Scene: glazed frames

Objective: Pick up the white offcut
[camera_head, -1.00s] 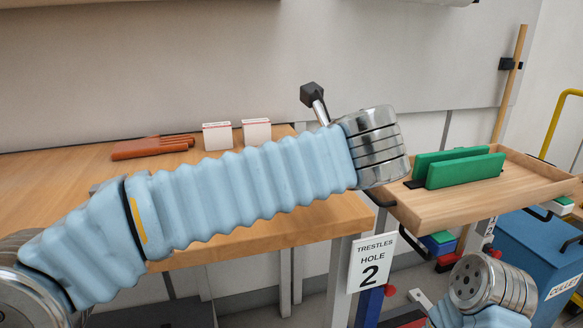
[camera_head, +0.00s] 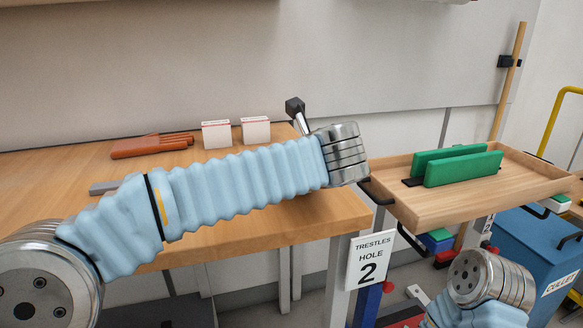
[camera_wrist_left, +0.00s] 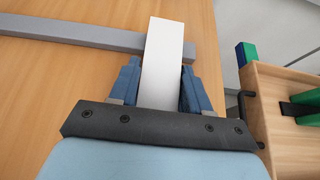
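The white offcut (camera_wrist_left: 164,55) is a flat pale strip in the left wrist view. It runs from above a grey bar (camera_wrist_left: 75,33) down between the two blue fingers of my left gripper (camera_wrist_left: 161,75). The fingers lie close along both sides of it, and I cannot tell whether they press on it. Its near end is hidden by the gripper's dark palm. In the head view the offcut and the left gripper do not show. My right gripper is out of view; only part of that arm shows at the bottom right.
Brown pieces (camera_head: 150,146) and two small white boxes (camera_head: 216,134) sit at the back of the wooden table (camera_head: 300,220). To the right, a wooden tray (camera_head: 440,210) holds green panels (camera_head: 463,168).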

